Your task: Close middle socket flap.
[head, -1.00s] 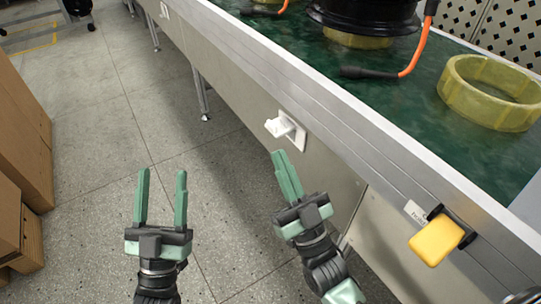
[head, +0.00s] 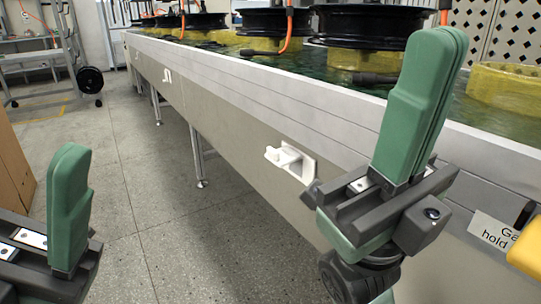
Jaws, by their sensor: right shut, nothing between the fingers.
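A white socket (head: 304,167) is mounted on the grey side panel of the long workbench. Its white flap (head: 279,156) sticks out from the panel, so it stands open. My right gripper (head: 442,48) is in the right half of the head view, shut and empty, with its green fingers pointing up. It appears to the right of the socket and apart from the flap. My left gripper (head: 70,155) is at the lower left, cut by the picture edge. Its finger spacing is unclear. It is well left of the socket.
Another white fitting (head: 166,76) is farther along the bench side. The workbench (head: 250,88) carries black wheel rims (head: 370,22), yellow rings (head: 505,92) and orange cables. A yellow handle (head: 527,250) is at the right edge. A cart (head: 62,65) stands far left; the floor between is clear.

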